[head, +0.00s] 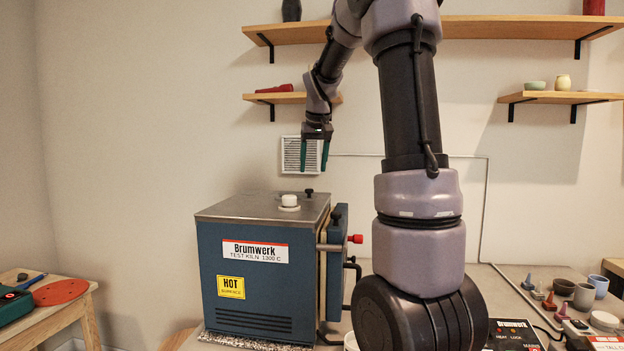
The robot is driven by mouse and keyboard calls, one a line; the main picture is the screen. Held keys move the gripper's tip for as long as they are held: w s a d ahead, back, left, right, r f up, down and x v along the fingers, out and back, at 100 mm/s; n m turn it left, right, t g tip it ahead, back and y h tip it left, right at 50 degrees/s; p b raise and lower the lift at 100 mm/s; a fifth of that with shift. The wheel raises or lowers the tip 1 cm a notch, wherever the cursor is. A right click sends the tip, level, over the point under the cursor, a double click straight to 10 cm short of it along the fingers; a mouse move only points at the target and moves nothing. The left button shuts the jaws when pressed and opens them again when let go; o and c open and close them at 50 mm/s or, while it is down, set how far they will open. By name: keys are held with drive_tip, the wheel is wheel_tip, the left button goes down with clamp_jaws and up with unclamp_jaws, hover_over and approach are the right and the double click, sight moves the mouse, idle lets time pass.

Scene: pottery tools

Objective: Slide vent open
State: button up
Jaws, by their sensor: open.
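The blue kiln (258,268) stands on the worktop with a grey metal top (245,207). On that top are a white round knob (289,200) on a pale disc and a small black knob (309,193) near the back right. I cannot tell which of these belongs to the vent, or whether it is open. My gripper (313,168) is open and empty, teal fingers pointing down, above the back right of the kiln top. It appears apart from both knobs. A white slatted grille (291,155) on the wall is partly hidden behind the fingers.
A red-tipped handle (355,239) juts from the kiln's right side. A small shelf (284,98) hangs above left of my gripper. Pots and cones (584,296) crowd the worktop at right. A wooden table (75,312) stands at left. My arm hides the middle.

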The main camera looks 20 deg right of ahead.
drive_tip(key=shift+v, duration=1.8)
drive_tip(key=shift+s, duration=0.1)
drive_tip(key=s+a+f+t+y, duration=0.1)
drive_tip(key=s+a, duration=0.3)
drive_tip(key=s, duration=0.4)
drive_tip(key=s+a+f+m+t+y, duration=0.1)
drive_tip(key=s+a+f, duration=0.1)
drive_tip(key=s+a, duration=0.3)
drive_tip(key=s+a+f, duration=0.1)
drive_tip(key=s+a, duration=0.3)
drive_tip(key=s, duration=0.9)
drive_tip(key=shift+s+a+f+m+t+y, duration=0.2)
drive_tip(key=shift+a+m+t+y, duration=0.1)
drive_tip(key=shift+m+t+y, duration=0.1)
drive_tip(key=shift+c, duration=0.3)
